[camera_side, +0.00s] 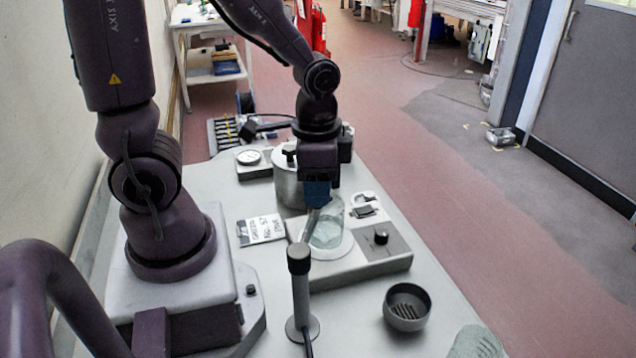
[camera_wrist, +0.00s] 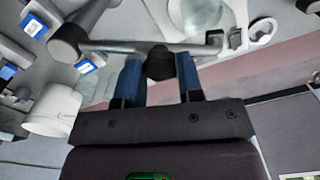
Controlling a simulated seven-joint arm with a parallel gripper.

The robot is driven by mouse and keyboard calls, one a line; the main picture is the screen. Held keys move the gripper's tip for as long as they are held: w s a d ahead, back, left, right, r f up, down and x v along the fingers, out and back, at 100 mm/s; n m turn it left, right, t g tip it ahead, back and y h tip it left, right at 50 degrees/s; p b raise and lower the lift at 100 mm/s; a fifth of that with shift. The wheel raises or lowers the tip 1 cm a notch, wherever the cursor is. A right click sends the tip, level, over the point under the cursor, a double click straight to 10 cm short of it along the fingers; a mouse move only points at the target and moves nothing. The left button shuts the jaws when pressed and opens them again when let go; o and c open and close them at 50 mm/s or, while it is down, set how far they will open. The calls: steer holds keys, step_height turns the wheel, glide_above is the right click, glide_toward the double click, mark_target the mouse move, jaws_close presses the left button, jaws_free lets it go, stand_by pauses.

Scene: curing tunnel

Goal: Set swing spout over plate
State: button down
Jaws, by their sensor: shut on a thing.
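The swing spout (camera_wrist: 115,46) is a grey bar running across the wrist view. Its thick dark pivot end is at left and its short downturned tip at right. My gripper (camera_wrist: 159,66) has its blue fingers closed on the spout's black knob. In the side view my gripper (camera_side: 318,196) is low, beside the steel pot, and mostly hides the spout. The plate (camera_side: 346,250) is a pale disc on a grey unit, with a clear glass vessel (camera_side: 328,228) on it. I cannot tell whether the spout tip is over the plate.
A steel pot (camera_side: 287,188) stands behind the plate unit. A black-topped post (camera_side: 300,295) stands in front, with a dark slotted bowl (camera_side: 407,307) to its right. A printed card (camera_side: 261,230) lies at left. A dial gauge box (camera_side: 250,163) is behind.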

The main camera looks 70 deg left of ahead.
steer(key=shift+s, duration=0.1)
steer(key=c, duration=0.8)
jaws_free()
steer(key=shift+o, duration=0.2)
step_height(320, 180, up, 13)
steer(key=s+n+t, duration=0.1)
steer(key=t, duration=0.1)
steer(key=d+r+n+t, duration=0.1)
steer(key=s+d+n+t, duration=0.1)
steer(key=t, duration=0.1)
steer(key=shift+s+r+t, duration=0.3)
